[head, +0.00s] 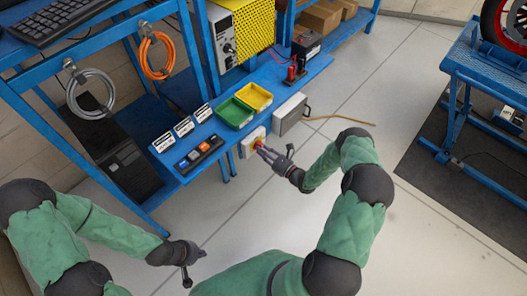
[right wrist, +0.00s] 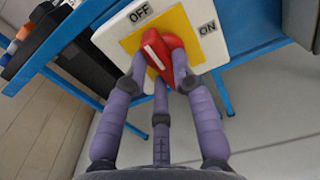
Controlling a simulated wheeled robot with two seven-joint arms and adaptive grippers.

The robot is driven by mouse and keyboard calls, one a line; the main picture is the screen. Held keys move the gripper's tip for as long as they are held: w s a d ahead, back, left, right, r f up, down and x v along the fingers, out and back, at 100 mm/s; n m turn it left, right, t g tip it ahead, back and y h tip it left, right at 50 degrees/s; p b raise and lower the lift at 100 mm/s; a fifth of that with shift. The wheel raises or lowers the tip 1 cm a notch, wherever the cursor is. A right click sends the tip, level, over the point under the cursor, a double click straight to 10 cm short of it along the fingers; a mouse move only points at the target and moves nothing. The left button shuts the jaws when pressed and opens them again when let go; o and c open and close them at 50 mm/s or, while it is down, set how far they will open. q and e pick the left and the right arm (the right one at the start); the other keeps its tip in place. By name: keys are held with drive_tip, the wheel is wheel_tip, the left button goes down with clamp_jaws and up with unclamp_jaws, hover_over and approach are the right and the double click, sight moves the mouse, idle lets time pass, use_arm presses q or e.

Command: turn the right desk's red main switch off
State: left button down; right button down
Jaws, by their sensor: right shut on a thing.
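The main switch is a white box with a yellow plate (head: 250,138) on the front edge of the blue desk. Its red knob (right wrist: 172,50) is large in the right wrist view, with a white line slanting up and left. The OFF label (right wrist: 140,13) is above the knob; the ON label (right wrist: 208,27) is to its upper right. My right gripper (head: 262,152) is shut on the knob, its fingers (right wrist: 160,75) around it. My left gripper (head: 187,278) hangs low over the floor, away from the desk; its fingers are too small to judge.
On the desk are a black button panel (head: 199,155), a green bin (head: 233,113) and a yellow bin (head: 254,97). A grey box (head: 290,114) with a yellow cable is right of the switch. A blue stand (head: 490,85) is far right; floor between is clear.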

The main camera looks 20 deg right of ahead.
drive_tip(key=c, duration=1)
unclamp_jaws()
drive_tip(key=v, duration=1.2)
drive_tip(key=shift+f, duration=0.1)
